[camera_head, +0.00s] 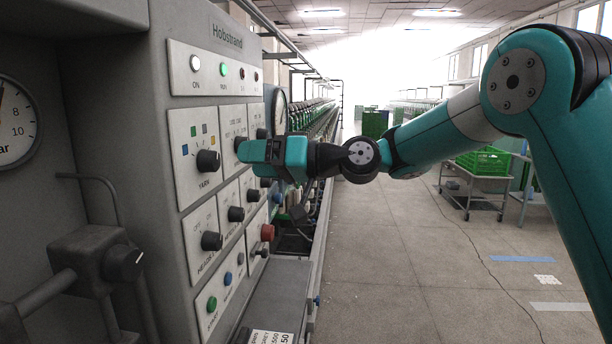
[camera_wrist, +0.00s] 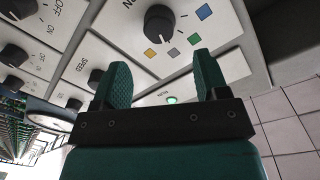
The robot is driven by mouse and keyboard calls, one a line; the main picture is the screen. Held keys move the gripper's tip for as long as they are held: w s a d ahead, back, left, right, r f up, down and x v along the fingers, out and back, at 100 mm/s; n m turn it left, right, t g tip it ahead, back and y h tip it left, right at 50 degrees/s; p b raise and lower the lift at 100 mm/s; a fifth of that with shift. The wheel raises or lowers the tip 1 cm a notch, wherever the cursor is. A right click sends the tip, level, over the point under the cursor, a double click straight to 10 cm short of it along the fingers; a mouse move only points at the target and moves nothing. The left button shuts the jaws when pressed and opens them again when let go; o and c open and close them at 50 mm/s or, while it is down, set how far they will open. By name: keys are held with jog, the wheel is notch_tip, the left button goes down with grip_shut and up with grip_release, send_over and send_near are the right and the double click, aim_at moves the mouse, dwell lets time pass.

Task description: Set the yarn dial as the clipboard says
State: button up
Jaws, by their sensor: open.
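The yarn dial, a black round knob (camera_head: 208,161) on the upper left plate, has blue, green, grey and yellow squares around it. It also shows in the wrist view (camera_wrist: 159,25), beyond my fingertips; I cannot tell its setting. My gripper (camera_head: 242,150) is open and empty in front of the panel, right of the yarn dial and apart from it. Its two fingers (camera_wrist: 163,72) stand spread in the wrist view. A white printed sheet (camera_head: 272,338), perhaps the clipboard, lies on the ledge, cut off by the frame; one line seems to read GREY.
Other black knobs (camera_head: 211,241), a red button (camera_head: 267,232) and a green button (camera_head: 212,304) crowd the panel close by. A dark valve block (camera_head: 92,255) juts out at left.

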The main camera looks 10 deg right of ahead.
jog(key=b+v, duration=0.3)
jog(key=v, duration=0.7)
jog(key=shift+s, duration=0.2)
jog(key=s+a+f+g+h, duration=0.2)
jog(key=s+a+f+h, duration=0.25)
jog(key=s, duration=0.25)
jog(key=s+d+f+g+h, duration=0.2)
jog(key=s+f, duration=0.5)
jog(key=s, duration=0.4)
jog(key=s+d+f+g+h, duration=0.2)
jog(key=s+f+h, duration=0.3)
jog(key=s+f, duration=0.3)
jog(key=s+d, duration=0.1)
jog(key=s, duration=0.2)
jog(key=shift+s+d+g+h, duration=0.2)
jog(key=shift+d+g+h, duration=0.1)
jog(key=shift+d+h, duration=0.1)
